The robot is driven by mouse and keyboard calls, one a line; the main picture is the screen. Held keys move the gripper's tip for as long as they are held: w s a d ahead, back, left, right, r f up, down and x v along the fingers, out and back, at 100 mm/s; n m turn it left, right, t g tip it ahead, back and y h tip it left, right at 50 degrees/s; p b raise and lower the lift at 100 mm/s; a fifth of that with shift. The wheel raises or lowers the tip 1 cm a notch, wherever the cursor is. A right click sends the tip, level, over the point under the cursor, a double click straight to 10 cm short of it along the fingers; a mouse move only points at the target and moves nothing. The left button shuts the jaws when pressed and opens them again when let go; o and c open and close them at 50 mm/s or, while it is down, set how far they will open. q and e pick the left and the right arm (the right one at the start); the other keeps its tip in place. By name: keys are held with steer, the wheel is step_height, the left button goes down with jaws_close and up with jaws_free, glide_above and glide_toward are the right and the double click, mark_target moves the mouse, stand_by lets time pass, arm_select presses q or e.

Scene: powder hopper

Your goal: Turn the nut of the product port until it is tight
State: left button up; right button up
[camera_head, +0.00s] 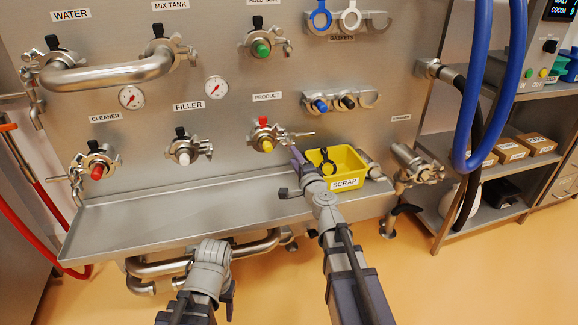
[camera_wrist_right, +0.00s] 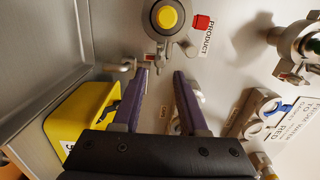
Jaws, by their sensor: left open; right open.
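The product port (camera_head: 263,138) is on the steel panel, with a yellow centre and a red knob; it also shows at the top of the right wrist view (camera_wrist_right: 167,18). Its clamp nut (camera_head: 301,134) sticks out to the right on a short rod. In the right wrist view the nut (camera_wrist_right: 124,67) lies just beyond the left fingertip. My right gripper (camera_head: 297,157) is open and empty, its purple fingers just below the nut, with no clear contact. My left gripper (camera_head: 226,284) is low in front of the trough, away from the port; its fingertips are hard to make out.
A yellow scrap bin (camera_head: 346,165) stands in the trough (camera_head: 180,202), right beside my right gripper. The filler port (camera_head: 185,149) is to the left. Gaskets and capped fittings (camera_head: 338,102) are above right. Blue hoses (camera_head: 477,90) hang at the right.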

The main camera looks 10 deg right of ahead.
mark_target(290, 144)
steer(key=shift+d+m+h, duration=0.3)
steer(key=shift+d, duration=0.1)
steer(key=shift+w, duration=0.2)
steer(key=shift+w+a, duration=0.2)
steer(key=shift+w, duration=4.15)
jaws_close()
